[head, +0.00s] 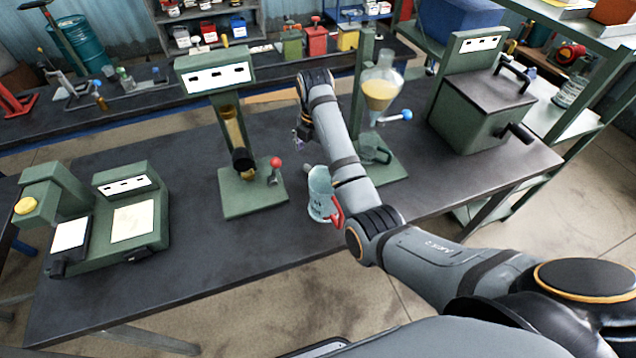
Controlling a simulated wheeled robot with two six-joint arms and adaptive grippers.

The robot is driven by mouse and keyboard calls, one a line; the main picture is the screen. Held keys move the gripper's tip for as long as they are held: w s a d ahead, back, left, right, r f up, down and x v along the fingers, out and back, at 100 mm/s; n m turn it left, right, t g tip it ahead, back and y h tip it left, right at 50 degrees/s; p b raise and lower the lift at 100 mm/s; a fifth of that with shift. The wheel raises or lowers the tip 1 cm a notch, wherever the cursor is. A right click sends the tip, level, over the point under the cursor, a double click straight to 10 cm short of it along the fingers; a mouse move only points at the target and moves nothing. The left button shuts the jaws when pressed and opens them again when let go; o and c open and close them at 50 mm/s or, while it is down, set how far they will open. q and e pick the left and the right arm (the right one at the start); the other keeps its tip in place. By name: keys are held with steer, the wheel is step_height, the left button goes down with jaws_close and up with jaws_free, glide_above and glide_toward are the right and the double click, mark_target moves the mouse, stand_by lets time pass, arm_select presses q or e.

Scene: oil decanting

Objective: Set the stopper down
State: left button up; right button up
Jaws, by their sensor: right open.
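My right arm reaches in from the lower right and over the middle of the table. My right gripper (298,143) hangs at its far end, small and partly hidden by my wrist; it is open. I cannot make out a stopper for sure. A small grey piece (306,168) shows below the gripper, beside the jug, too small to identify. A clear jug with a red handle (320,190) stands near the table's front, partly behind my forearm. A glass funnel with amber liquid (380,92) hangs on a green stand, with a glass vessel (374,150) below it. My left gripper is not in view.
A green stand with a red-knobbed lever (252,196) is left of the jug. A green two-part device (128,222) stands at far left, a green box machine (482,112) at right. The dark table (190,280) is bare toward the front left.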

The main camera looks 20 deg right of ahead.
steer(key=shift+w+f, duration=0.15)
steer(key=shift+f, duration=0.55)
steer(key=shift+w, duration=0.1)
steer(key=shift+f, duration=0.2)
steer(key=shift+s+f+b, duration=0.2)
steer(key=shift+f+b, duration=0.3)
steer(key=shift+f, duration=0.05)
steer(key=shift+s+f+b, duration=0.15)
steer(key=shift+f+b, duration=0.35)
steer(key=shift+f, duration=0.05)
step_height(320, 180, down, 2)
steer(key=shift+w+f+p, duration=0.15)
steer(key=shift+p, duration=0.2)
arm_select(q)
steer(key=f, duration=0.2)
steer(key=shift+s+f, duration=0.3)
arm_select(e)
steer(key=c, duration=1.2)
steer(key=shift+o, duration=0.2)
steer(key=shift+r, duration=0.2)
